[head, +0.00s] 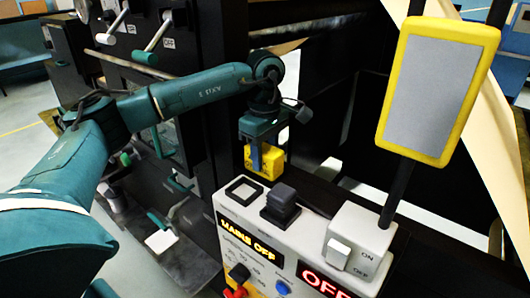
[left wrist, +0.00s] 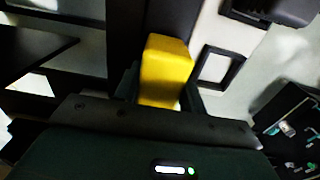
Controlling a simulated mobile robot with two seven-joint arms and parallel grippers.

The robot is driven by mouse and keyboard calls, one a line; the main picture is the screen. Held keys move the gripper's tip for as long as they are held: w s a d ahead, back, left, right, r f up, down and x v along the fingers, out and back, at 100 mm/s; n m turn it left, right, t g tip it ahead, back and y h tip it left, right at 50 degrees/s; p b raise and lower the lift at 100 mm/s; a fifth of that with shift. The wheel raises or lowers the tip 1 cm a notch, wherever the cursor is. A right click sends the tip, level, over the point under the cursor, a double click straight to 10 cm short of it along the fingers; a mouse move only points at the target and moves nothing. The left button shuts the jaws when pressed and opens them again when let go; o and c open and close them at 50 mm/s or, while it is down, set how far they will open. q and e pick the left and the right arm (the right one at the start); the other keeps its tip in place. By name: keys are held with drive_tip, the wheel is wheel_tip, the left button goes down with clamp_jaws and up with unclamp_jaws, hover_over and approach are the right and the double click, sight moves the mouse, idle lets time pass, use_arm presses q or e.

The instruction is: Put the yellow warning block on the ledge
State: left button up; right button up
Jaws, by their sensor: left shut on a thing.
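The yellow warning block (head: 262,164) is held in my left gripper (head: 258,150), whose fingers point down and are shut on it. The block is behind the white control console and above a dark narrow ledge (head: 335,198) that runs along the console's far side. In the left wrist view the yellow block (left wrist: 166,66) sits between the fingertips (left wrist: 160,95), with the dark ledge strip (left wrist: 178,18) beyond it. I cannot tell whether the block touches the ledge. My right gripper is not in view.
The white console (head: 243,222) carries a black square frame (head: 243,188), a black knob (head: 282,203) and an ON/OFF switch box (head: 358,243). A yellow-edged grey panel (head: 437,87) on a dark post stands at right. Dark machine panels with levers (head: 158,35) stand behind my left arm.

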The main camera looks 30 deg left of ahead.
sight(265, 148)
use_arm(q)
drive_tip(key=shift+f, duration=0.1)
drive_tip(key=o, duration=1)
wheel_tip(265, 148, up, 12)
drive_tip(key=shift+r, duration=0.2)
drive_tip(key=shift+f, duration=0.1)
idle(0.3)
